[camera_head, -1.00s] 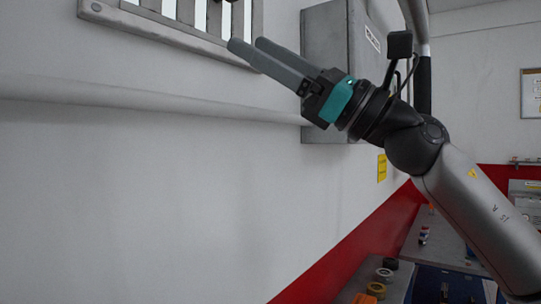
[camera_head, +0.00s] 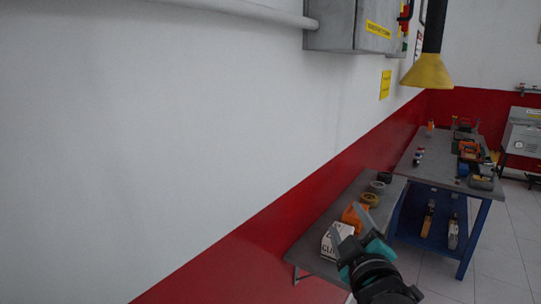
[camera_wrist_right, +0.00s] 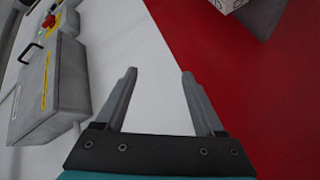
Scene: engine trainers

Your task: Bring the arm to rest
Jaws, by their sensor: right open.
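My right gripper (camera_head: 347,226) is low in the head view, in front of the near grey bench. It has grey fingers and a teal body, and its fingers point up and to the left. In the right wrist view the gripper (camera_wrist_right: 159,75) is open with nothing between the fingers. The white wall and its red band lie beyond the fingers there. My left gripper is in neither view.
The near bench (camera_head: 313,246) holds a white printed box (camera_head: 338,240), an orange item (camera_head: 353,214) and several rolls. A blue-legged workbench (camera_head: 432,170) stands behind. A grey wall cabinet (camera_head: 347,25) and yellow lamp (camera_head: 427,72) are above. Floor is clear at right.

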